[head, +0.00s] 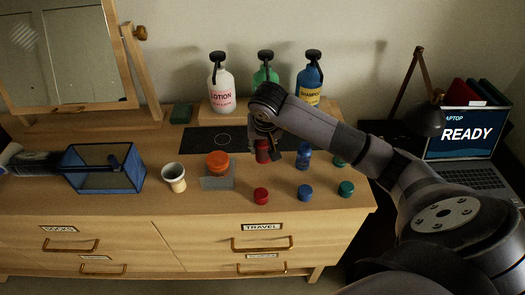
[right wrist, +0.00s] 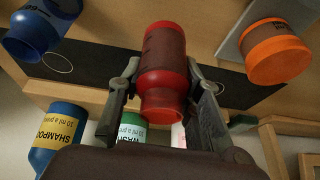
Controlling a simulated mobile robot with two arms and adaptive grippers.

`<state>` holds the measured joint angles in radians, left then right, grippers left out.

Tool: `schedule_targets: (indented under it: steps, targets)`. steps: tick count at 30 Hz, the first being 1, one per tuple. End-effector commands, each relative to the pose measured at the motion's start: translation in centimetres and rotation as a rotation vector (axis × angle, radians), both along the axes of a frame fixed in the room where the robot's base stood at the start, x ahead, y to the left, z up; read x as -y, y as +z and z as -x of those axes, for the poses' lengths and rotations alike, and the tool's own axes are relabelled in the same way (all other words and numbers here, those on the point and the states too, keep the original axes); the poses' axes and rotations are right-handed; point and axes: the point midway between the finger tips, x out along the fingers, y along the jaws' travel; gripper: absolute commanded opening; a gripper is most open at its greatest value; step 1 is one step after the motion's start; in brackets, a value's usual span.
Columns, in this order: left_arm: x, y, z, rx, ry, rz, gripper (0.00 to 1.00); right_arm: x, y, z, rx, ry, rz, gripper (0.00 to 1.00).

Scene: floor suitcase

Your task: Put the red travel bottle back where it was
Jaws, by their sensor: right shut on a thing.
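The red travel bottle (head: 262,155) is upright or nearly so, over or at the front edge of the dark mat (head: 200,140). I cannot tell whether it touches the surface. My right gripper (head: 264,138) is shut on it from above. In the right wrist view the red bottle (right wrist: 164,75) sits between both fingers of the gripper (right wrist: 165,92). A red cap (head: 261,195) lies apart, nearer the front edge. My left arm comes in at the left behind a blue mesh bin (head: 105,188); its fingers are not clear.
A blue bottle (head: 304,158) stands right of the red one; a green one (head: 340,160) is partly hidden. Blue (head: 305,191) and teal (head: 346,188) caps lie in front. An orange jar (head: 218,160) and a white cup (head: 174,178) stand left. Pump bottles (head: 221,92) line the back.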

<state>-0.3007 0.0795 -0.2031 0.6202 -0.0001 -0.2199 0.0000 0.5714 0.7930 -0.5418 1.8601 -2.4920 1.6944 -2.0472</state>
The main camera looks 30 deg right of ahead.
Motion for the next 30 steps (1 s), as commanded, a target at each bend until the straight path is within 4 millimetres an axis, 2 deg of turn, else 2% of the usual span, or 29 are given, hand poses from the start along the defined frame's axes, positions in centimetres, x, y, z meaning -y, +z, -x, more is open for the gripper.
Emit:
schedule_targets:
  steps: [5,9,20,21,30]
  targets:
    - [0.1,0.3,0.0,0.000,0.000,0.001,0.40,0.0,-1.6,0.1,-0.003,0.000,-0.001,0.00]
    - [0.1,0.7,0.0,-0.001,0.001,0.001,0.40,-0.1,-3.6,0.1,-0.003,0.000,-0.001,0.00]
    - [0.0,0.3,0.0,-0.001,0.004,-0.001,0.40,0.0,-4.2,0.0,0.001,0.000,0.002,0.00]
    - [0.0,0.2,0.0,-0.001,0.004,-0.001,0.40,0.0,-4.3,0.0,0.001,0.000,0.002,0.33]
    - [-0.1,0.4,0.0,-0.001,0.005,-0.001,0.40,0.0,-4.2,0.0,0.000,0.001,0.000,0.52]
